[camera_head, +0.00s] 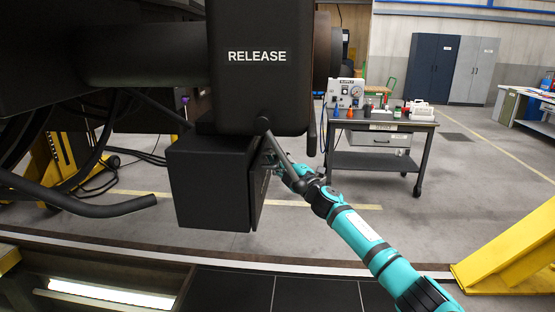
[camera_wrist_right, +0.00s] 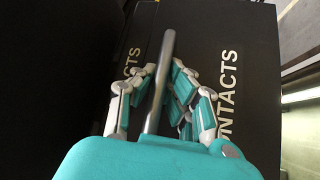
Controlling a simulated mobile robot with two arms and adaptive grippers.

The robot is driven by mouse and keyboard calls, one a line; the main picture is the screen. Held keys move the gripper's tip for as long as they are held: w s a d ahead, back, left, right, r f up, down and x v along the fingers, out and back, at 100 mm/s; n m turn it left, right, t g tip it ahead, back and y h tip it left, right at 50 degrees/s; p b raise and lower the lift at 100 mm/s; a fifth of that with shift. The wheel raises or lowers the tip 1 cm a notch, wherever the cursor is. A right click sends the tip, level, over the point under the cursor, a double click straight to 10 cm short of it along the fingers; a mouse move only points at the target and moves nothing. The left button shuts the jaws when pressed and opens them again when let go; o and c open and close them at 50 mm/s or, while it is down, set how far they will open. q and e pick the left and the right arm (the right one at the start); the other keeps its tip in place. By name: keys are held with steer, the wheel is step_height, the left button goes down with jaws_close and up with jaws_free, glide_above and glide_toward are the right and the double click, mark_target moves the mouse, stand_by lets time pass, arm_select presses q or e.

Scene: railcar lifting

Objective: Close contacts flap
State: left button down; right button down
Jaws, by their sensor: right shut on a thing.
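A black contacts box (camera_head: 210,185) hangs below the block lettered RELEASE (camera_head: 258,80). The flap (camera_head: 261,190) shows edge-on at the box's right side in the head view. In the right wrist view a black panel (camera_wrist_right: 255,50) lettered "NTACTS" faces the camera, its first letters hidden. My right gripper (camera_head: 287,170) is at the right of the box, in front of this panel. In the wrist view its fingers (camera_wrist_right: 165,90) are closed around a grey metal bar (camera_wrist_right: 160,75). How far the flap stands open I cannot tell. My left gripper is not in view.
A dark hose (camera_head: 100,208) and cables hang left of the box. A wheeled bench (camera_head: 370,162) with equipment stands behind on the right. A yellow stand (camera_head: 510,250) is at the right edge. The floor between is mostly clear.

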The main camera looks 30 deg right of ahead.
steer(key=shift+d+r, duration=0.1)
steer(key=shift+r, duration=0.15)
steer(key=c, duration=1.3)
jaws_free()
steer(key=shift+s, duration=0.15)
steer(key=shift+c, duration=0.2)
steer(key=shift+f, duration=0.15)
steer(key=shift+s+d+f, duration=0.1)
steer(key=shift+s+f, duration=0.15)
steer(key=shift+s, duration=0.2)
steer(key=v, duration=1.1)
steer(key=shift+r, duration=0.15)
steer(key=shift+d, duration=0.1)
